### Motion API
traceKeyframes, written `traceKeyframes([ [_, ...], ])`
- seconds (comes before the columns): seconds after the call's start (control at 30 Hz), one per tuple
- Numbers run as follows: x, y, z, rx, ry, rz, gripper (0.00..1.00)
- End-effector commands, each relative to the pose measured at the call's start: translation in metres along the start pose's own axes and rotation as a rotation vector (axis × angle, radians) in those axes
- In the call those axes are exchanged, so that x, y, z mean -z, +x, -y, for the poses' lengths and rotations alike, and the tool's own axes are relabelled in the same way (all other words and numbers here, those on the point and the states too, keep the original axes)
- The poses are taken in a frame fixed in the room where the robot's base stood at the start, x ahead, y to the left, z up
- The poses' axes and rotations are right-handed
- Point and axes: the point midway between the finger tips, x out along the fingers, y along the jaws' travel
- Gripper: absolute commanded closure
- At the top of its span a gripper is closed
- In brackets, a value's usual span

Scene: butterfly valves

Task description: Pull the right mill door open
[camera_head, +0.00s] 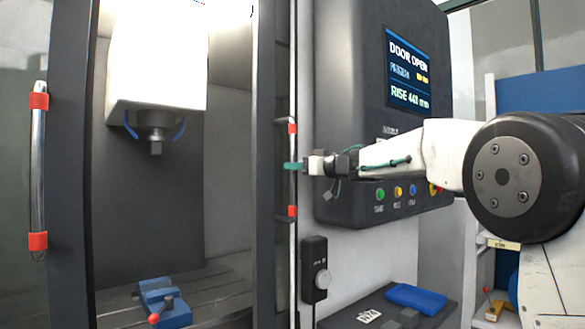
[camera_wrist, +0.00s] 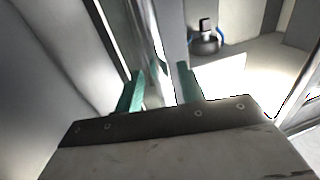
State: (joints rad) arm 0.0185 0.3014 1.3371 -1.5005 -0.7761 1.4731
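The right mill door (camera_head: 265,250) is a dark-framed panel seen at a steep angle. Its upright handle (camera_head: 292,190) is a metal bar with red ends. My gripper (camera_head: 293,166) is at the handle's middle, reaching in from the right. In the wrist view its two green fingers (camera_wrist: 160,88) stand apart, with a bright metal bar between them and space showing beside it. I cannot tell whether either finger touches the bar. The fingertips are partly hidden behind the handle in the head view.
The left door handle (camera_head: 38,165) has red ends. Inside the mill are a spindle (camera_head: 156,135) and a blue vise (camera_head: 165,302). The control panel (camera_head: 385,110) reads "DOOR OPEN" and stands close behind my arm. A pendant (camera_head: 315,270) hangs below. A blue tray (camera_head: 415,298) lies lower right.

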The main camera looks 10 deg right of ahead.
Motion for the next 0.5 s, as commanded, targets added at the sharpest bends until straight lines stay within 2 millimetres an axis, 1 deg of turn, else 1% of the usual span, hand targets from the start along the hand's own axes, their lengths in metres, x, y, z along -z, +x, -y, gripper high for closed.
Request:
traceKeyframes([
  [0.03, 0.001, -0.011, 0.0, -0.002, -0.001, -0.001, 0.61],
  [0.1, 0.001, -0.023, 0.0, -0.002, 0.0, -0.001, 0.61],
  [0.23, 0.001, -0.043, 0.0, -0.001, 0.0, -0.001, 0.61],
  [0.4, 0.0, -0.055, 0.001, 0.001, -0.001, -0.001, 0.61],
  [0.5, 0.0, -0.057, 0.001, 0.002, -0.001, -0.001, 0.61],
])
